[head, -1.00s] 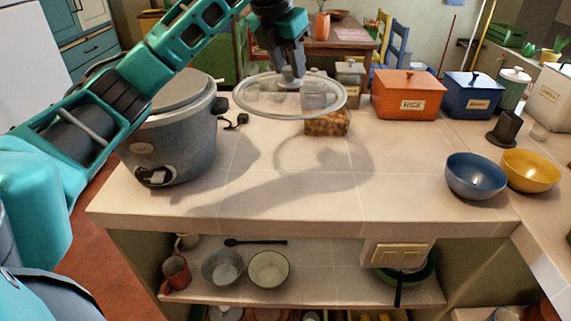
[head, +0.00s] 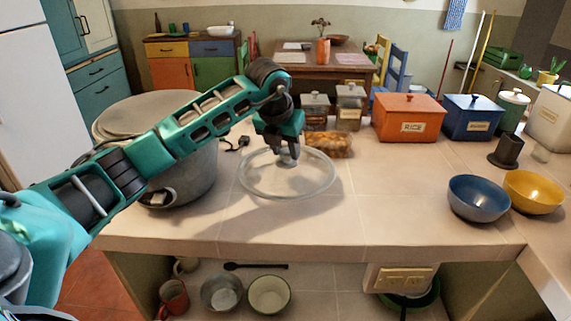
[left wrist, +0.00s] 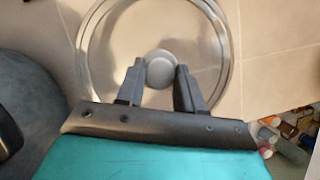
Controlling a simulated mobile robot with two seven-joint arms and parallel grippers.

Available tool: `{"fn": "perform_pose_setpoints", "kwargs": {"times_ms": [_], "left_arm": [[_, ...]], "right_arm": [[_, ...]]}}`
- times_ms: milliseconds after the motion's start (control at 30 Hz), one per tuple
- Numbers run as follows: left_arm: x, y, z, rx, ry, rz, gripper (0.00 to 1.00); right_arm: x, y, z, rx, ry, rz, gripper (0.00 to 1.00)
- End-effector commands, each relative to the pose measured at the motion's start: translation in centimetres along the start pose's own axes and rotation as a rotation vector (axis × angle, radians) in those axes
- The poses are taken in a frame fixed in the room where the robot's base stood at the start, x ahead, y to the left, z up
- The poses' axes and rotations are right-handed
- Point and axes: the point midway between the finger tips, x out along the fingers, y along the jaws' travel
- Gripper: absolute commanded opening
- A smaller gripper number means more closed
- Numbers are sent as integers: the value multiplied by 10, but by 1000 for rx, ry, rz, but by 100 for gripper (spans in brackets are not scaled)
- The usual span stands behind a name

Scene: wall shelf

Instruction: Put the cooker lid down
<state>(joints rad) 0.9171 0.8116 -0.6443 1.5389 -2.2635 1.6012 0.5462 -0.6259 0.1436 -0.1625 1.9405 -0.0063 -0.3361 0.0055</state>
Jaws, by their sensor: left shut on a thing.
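The cooker lid (head: 312,187) is a round clear glass lid with a grey knob. It is level, at or just above the tiled counter, right of the cooker; I cannot tell if it touches. My left gripper (head: 287,158) points down and is shut on the lid's knob. In the left wrist view the knob (left wrist: 160,70) sits between the fingertips of the left gripper (left wrist: 159,82), with the glass ring around it. The grey cooker (head: 190,180) stands at the left of the counter, partly hidden behind my left arm. My right gripper is not in view.
A basket of brown items (head: 330,145) stands close behind the lid, with clear canisters (head: 349,108) behind it. The orange rice box (head: 408,118) and blue box (head: 471,117) are further right. A blue bowl (head: 478,199) and yellow bowl (head: 533,192) sit right. The counter (head: 390,215) between is clear.

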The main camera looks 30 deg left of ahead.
Motion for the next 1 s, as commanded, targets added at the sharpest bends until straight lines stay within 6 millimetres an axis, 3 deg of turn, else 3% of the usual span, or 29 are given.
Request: {"fn": "perform_pose_setpoints", "kwargs": {"times_ms": [367,733,767,1000], "left_arm": [[38,0,-16,0,1,-1,0],[43,0,-18,0,-3,-1,0],[43,0,-18,0,0,-1,39],[43,0,-18,0,0,0,62]], "right_arm": [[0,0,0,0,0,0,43],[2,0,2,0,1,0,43],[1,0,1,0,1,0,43],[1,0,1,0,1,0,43]]}}
